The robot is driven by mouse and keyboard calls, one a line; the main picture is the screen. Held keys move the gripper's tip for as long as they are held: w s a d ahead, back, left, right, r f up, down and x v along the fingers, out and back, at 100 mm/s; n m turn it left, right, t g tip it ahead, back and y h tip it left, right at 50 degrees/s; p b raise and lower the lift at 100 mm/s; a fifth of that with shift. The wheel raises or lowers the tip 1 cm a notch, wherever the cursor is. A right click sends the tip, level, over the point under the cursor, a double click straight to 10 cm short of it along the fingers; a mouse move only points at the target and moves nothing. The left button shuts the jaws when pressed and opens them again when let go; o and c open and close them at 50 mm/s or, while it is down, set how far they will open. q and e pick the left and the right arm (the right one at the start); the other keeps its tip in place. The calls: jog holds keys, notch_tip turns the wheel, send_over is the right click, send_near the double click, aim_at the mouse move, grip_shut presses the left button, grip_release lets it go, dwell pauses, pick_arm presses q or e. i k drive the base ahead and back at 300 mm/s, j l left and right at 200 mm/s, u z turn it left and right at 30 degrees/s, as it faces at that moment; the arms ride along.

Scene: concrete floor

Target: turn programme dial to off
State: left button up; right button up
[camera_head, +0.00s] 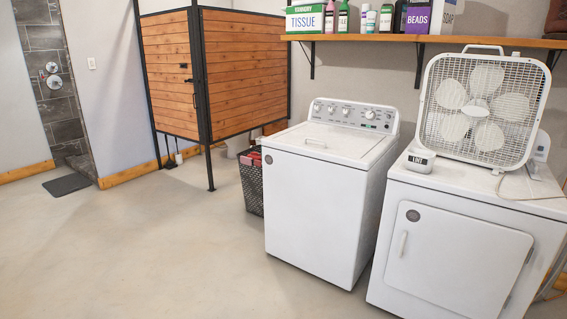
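A white top-loading washer (318,213) stands in the middle right with its lid shut. Its raised rear control panel (352,115) carries several knobs in a row. The largest-looking knob, at the right of the panel, may be the programme dial (370,115); its markings and pointer are too small to read. Neither of my grippers is in view, and nothing is touching the panel.
A white dryer (458,258) stands right of the washer, with a box fan (484,110) and a small "LINT" container (420,160) on top. A wall shelf (430,40) holds boxes and bottles. A dark basket (251,182) sits left of the washer.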

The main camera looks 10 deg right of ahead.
aim_at(370, 115)
jog(key=i, duration=3.2)
